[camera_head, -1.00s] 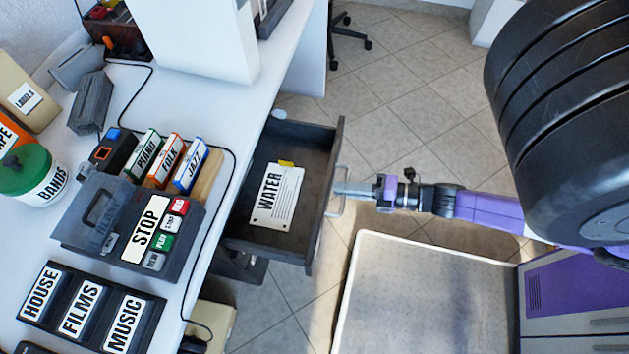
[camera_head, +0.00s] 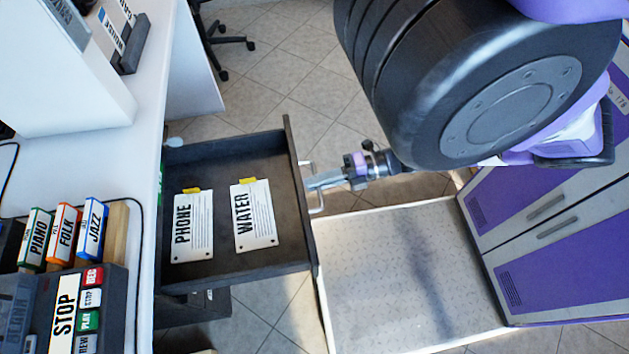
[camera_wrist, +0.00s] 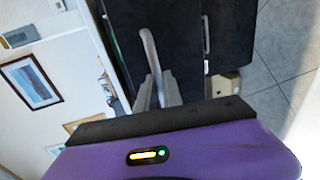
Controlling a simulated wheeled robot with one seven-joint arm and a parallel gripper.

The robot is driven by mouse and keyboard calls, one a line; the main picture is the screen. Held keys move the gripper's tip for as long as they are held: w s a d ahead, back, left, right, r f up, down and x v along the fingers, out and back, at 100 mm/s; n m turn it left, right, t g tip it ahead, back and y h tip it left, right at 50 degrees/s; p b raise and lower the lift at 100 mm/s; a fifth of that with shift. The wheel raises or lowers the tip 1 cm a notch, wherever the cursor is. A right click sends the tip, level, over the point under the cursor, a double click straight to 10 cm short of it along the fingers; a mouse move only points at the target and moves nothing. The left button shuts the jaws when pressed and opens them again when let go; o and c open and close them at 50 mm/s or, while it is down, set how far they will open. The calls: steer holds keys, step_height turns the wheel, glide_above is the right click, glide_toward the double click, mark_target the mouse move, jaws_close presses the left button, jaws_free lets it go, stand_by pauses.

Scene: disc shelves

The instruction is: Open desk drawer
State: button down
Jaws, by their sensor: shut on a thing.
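The desk drawer (camera_head: 222,271) is dark grey and stands pulled well out from under the white desk (camera_head: 105,165). A card marked PHONE (camera_head: 193,226) and a card marked WATER (camera_head: 254,215) lie flat inside it. My gripper (camera_head: 316,184) is at the drawer's front, shut on the pale bar handle (camera_head: 317,209). In the wrist view the handle (camera_wrist: 151,52) runs down between the grey fingers (camera_wrist: 158,95) against the dark drawer front (camera_wrist: 180,45). The exact grip on the bar is partly hidden by the fingers.
On the desk stand several cassette boxes, including one marked JAZZ (camera_head: 93,229), and a tape player with a STOP label (camera_head: 65,312). A wheeled chair base (camera_head: 225,43) is at the back. Tiled floor (camera_head: 300,95) is clear behind the drawer.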

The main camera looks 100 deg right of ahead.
steer(key=shift+d, duration=0.1)
steer(key=c, duration=1.5)
jaws_free()
steer(key=v, duration=0.7)
steer(key=shift+s, duration=0.45)
